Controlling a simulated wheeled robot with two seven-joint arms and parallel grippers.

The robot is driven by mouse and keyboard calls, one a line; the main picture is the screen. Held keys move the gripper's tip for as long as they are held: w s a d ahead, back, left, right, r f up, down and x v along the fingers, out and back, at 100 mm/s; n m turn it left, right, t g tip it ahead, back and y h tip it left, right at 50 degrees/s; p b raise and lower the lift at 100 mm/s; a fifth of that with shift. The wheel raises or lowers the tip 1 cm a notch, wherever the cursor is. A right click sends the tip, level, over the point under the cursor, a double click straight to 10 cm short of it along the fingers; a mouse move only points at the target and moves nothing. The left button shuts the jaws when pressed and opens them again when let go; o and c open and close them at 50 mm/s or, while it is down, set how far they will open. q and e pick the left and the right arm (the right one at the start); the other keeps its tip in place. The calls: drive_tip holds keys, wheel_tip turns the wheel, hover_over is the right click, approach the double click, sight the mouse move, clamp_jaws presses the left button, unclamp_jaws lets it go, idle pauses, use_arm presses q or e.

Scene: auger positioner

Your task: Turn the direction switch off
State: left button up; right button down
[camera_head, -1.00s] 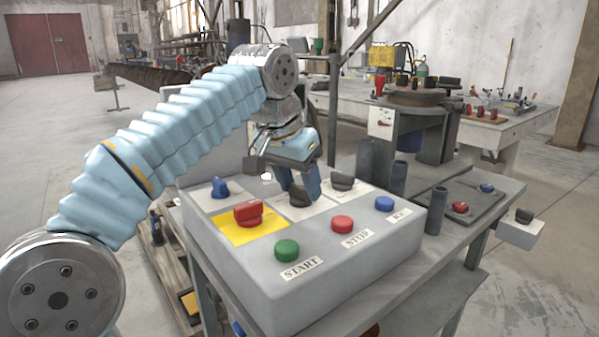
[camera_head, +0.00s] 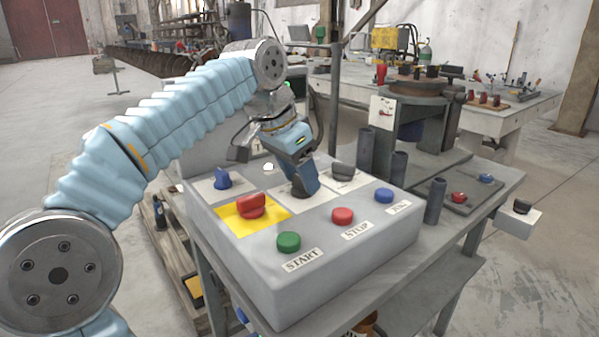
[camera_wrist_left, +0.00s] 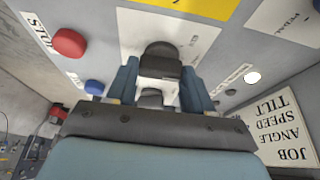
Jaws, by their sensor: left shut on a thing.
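A grey control box (camera_head: 330,275) carries a row of switches on label plates. My left gripper (camera_head: 303,190) reaches down onto the middle black knob (camera_wrist_left: 160,60), which is between its two blue fingers (camera_wrist_left: 160,82) in the left wrist view. It is shut on this knob; in the head view the fingers mostly hide it. I cannot read the label on its plate, so I cannot tell whether this is the direction switch. Another black knob (camera_head: 342,172) is behind and to the right. My right gripper is not in view.
A red knob (camera_head: 251,206) on a yellow plate and a blue knob (camera_head: 222,179) lie left of the gripper. Green START (camera_head: 288,242), red STOP (camera_head: 343,216) and blue (camera_head: 384,195) buttons line the front. Grey upright cylinders (camera_head: 436,202) stand right of the box.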

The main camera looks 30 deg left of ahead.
use_arm(q)
drive_tip(key=o, duration=1)
drive_tip(key=shift+o, duration=0.2)
drive_tip(key=p+v, duration=0.2)
drive_tip(key=v, duration=1.1)
drive_tip(key=shift+s+r, duration=0.2)
drive_tip(key=shift+r, duration=0.1)
